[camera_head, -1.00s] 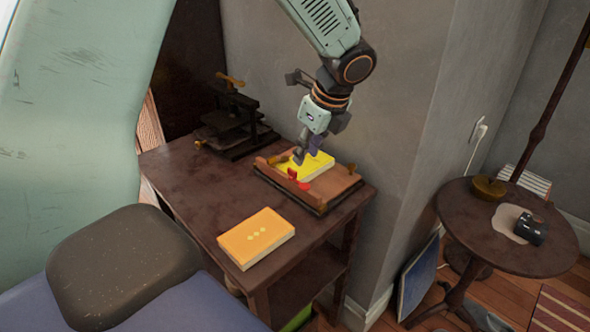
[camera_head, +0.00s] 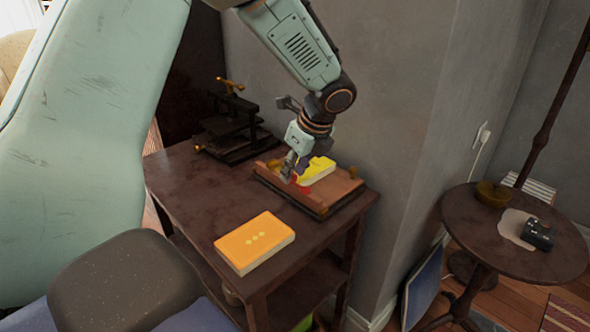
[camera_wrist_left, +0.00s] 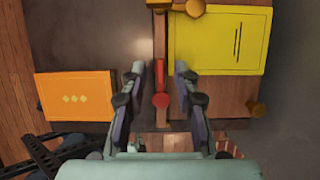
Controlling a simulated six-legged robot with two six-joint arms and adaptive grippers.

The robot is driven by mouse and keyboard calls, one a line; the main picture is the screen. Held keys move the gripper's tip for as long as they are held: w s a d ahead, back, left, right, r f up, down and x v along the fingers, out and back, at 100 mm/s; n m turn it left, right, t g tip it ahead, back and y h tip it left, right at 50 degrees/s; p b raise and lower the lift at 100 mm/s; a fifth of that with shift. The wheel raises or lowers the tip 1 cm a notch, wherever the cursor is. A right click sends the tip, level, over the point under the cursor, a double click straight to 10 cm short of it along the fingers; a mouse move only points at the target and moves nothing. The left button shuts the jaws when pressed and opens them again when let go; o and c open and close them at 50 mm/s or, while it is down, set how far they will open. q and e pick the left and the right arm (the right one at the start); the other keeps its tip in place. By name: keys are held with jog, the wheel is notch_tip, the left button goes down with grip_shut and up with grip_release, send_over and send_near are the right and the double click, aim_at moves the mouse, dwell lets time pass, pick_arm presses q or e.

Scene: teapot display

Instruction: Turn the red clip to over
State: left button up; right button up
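The red clip (camera_wrist_left: 161,86) sits on the wooden bar of the press frame in the left wrist view, with its rounded end toward my gripper. In the head view only a bit of red (camera_head: 304,181) shows beside my fingers. My left gripper (camera_wrist_left: 160,68) is open, with one finger on each side of the clip and gaps between. In the head view this gripper (camera_head: 291,169) is low over the front bar of the wooden frame (camera_head: 338,190). A yellow book (camera_head: 319,171) lies in the frame. My right gripper is not in view.
An orange book (camera_head: 254,241) lies at the front of the dark table (camera_head: 190,180). A black press (camera_head: 232,125) stands at the back left. Brass knobs (camera_wrist_left: 195,8) stick up by the frame. A round side table (camera_head: 480,235) stands at the right.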

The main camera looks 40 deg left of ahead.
pick_arm(q)
jog(key=shift+c, duration=0.2)
grip_shut()
